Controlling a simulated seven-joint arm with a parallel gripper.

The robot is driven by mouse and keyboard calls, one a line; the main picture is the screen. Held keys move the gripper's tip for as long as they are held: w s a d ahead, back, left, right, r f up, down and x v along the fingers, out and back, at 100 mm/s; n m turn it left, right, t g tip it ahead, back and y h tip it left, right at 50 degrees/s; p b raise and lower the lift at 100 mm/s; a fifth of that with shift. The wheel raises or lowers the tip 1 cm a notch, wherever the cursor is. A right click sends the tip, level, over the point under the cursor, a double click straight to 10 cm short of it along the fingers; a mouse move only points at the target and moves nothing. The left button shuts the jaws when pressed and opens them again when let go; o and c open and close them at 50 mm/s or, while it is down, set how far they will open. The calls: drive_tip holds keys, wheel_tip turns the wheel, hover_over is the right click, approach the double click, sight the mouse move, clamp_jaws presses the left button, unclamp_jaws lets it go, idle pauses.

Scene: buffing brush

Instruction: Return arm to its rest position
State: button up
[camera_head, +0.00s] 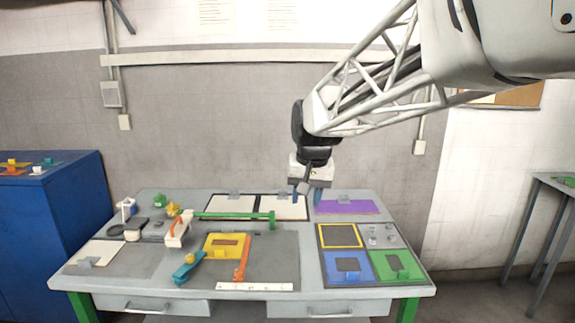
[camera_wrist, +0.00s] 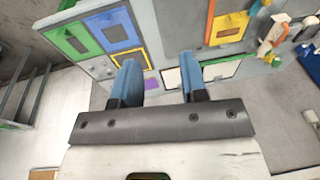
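My gripper (camera_head: 308,194) hangs above the back part of the grey worktable (camera_head: 150,284), near the white panels. In the wrist view my gripper (camera_wrist: 158,78) shows two blue fingers spread apart with nothing between them. The gripper is open and empty. My arm reaches in from the upper right of the head view. A white tool with an orange part (camera_head: 178,230) stands on the table's left half, apart from the gripper. I cannot tell whether it is the buffing brush.
A green bar (camera_head: 235,215) and a yellow block (camera_head: 226,245) lie mid-table. A purple panel (camera_head: 346,206) is at the back right, with blue (camera_head: 347,266) and green (camera_head: 397,265) panels in front. A blue cabinet (camera_head: 60,225) stands left. The air above the table's front is free.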

drive_tip(key=s+d+f, duration=0.3)
drive_tip(key=s+d, duration=0.1)
drive_tip(key=s, duration=0.6)
drive_tip(key=s+d+f, duration=0.3)
drive_tip(key=s+d, duration=0.2)
drive_tip(key=s, duration=0.5)
drive_tip(key=s+d+f+h, duration=0.1)
drive_tip(key=s+d+f, duration=0.2)
drive_tip(key=s, duration=0.7)
drive_tip(key=shift+s+d+f+t, duration=0.2)
drive_tip(key=shift+d+f+t, duration=0.1)
drive_tip(key=shift+d, duration=0.8)
